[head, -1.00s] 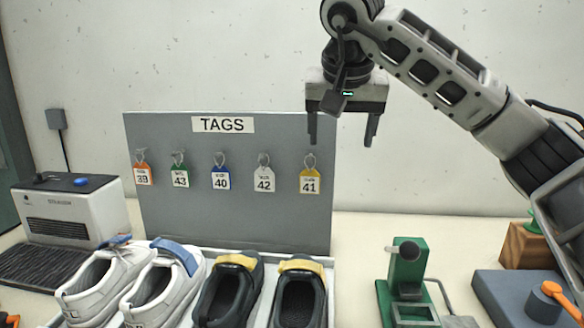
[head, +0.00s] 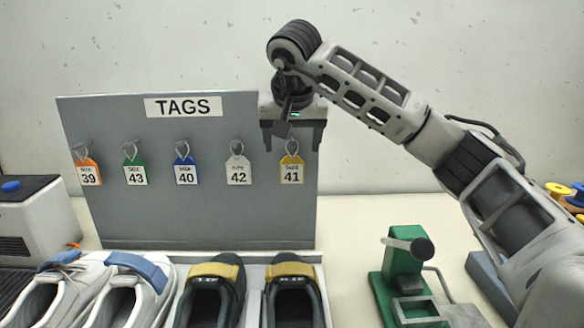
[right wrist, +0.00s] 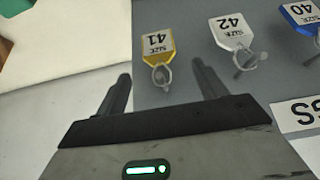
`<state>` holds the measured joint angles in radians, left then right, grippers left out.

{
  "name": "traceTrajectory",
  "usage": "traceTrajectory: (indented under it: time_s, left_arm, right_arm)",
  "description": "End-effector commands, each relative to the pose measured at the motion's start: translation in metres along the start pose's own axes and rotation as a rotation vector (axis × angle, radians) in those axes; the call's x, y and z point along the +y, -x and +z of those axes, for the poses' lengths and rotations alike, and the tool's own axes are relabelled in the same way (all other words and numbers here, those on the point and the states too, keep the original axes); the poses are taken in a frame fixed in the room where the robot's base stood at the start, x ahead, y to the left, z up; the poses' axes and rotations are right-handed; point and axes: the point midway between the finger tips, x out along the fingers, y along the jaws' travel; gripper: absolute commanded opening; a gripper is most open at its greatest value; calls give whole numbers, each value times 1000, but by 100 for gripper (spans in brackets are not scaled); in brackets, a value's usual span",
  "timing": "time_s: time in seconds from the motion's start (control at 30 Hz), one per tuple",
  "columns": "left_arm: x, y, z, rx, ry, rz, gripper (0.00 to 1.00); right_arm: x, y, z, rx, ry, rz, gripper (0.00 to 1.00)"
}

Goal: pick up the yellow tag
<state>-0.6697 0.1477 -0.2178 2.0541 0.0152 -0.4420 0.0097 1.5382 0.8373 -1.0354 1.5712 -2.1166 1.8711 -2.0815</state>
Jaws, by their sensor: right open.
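The yellow tag (head: 291,170), marked size 41, hangs by a ring from the rightmost hook on the grey tag board (head: 100,215). In the right wrist view the yellow tag (right wrist: 157,46) shows upside down, with its ring and hook nearer the jaws. My right gripper (head: 292,148) is open and empty, with its fingers pointing down close to the tag's ring in the head view. In the right wrist view the open fingers (right wrist: 162,85) stand either side of the line to the tag, apart from it. My left gripper is not in view.
A white tag (head: 238,170), a blue tag (head: 186,171), a green tag (head: 135,172) and an orange tag (head: 88,172) hang to the left. Shoes stand in a tray (head: 255,285) below. A green device (head: 400,270) stands at right.

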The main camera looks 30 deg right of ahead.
Motion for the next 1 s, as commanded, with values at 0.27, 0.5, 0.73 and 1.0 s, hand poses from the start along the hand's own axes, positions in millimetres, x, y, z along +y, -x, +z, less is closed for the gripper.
traceTrajectory:
  time_s: [0.27, 0.5, 0.73, 1.0]
  left_arm:
    - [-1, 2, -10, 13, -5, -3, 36]
    - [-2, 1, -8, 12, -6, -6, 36]
    - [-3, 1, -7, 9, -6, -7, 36]
    - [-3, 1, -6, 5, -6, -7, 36]
  right_arm:
    - [2, -33, 0, -5, -1, 4, 71]
    - [1, -54, 0, -1, 0, 1, 71]
    - [1, -54, 0, -1, 0, 0, 60]
    - [1, -54, 0, 0, 0, 0, 23]
